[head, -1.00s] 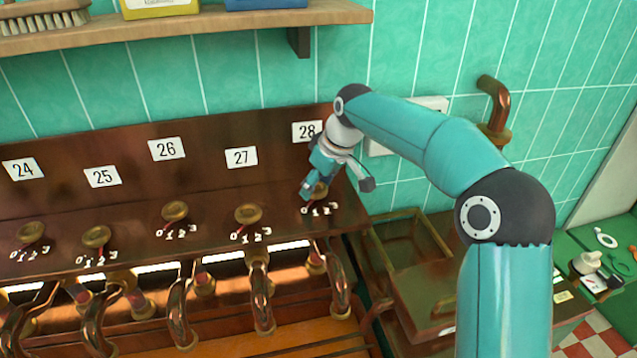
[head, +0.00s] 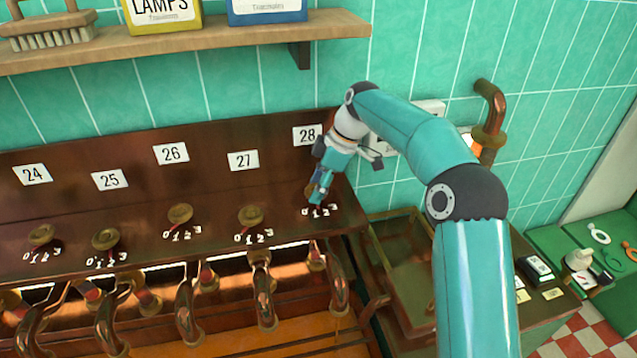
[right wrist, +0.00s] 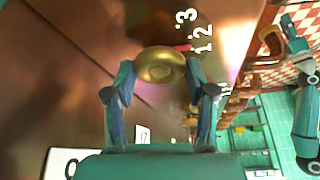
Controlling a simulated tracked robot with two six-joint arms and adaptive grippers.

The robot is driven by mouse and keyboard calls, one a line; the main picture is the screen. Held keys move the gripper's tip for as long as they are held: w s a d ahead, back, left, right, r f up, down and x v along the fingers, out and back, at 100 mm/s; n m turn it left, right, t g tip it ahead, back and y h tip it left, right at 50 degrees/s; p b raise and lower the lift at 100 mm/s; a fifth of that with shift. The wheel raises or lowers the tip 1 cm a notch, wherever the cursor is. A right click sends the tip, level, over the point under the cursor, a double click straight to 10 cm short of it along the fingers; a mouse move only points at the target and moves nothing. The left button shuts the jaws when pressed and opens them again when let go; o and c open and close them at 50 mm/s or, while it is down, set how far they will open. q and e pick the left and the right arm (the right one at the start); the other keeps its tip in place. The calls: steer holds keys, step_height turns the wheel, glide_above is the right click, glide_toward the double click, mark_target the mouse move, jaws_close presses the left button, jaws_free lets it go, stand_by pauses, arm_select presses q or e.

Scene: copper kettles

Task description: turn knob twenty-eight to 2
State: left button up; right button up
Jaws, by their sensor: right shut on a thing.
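Knob twenty-eight is a round brass knob (right wrist: 160,66) on the sloped wooden panel, below the white label 28 (head: 307,135). My right gripper (head: 318,195) is at this knob and hides most of it in the head view. In the right wrist view, its two fingers (right wrist: 162,90) stand on either side of the brass knob, shut on it. A short red pointer (right wrist: 183,47) sticks out from the knob toward the white scale digits (right wrist: 203,40), close to the 1. The finger partly covers the low end of the scale. My left gripper is not in view.
Knob 27 (head: 250,216) and several similar brass knobs line the panel to the left. Curved copper pipes (head: 264,295) run below. A copper pipe (head: 491,115) comes from the tiled wall at right. A shelf (head: 200,42) hangs above.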

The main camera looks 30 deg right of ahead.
steer(key=shift+w+n+g+y, duration=0.1)
steer(key=shift+n+g+y, duration=0.35)
steer(key=shift+n, duration=1.15)
steer(key=shift+g, duration=0.25)
steer(key=o, duration=1.2)
steer(key=shift+c, duration=0.2)
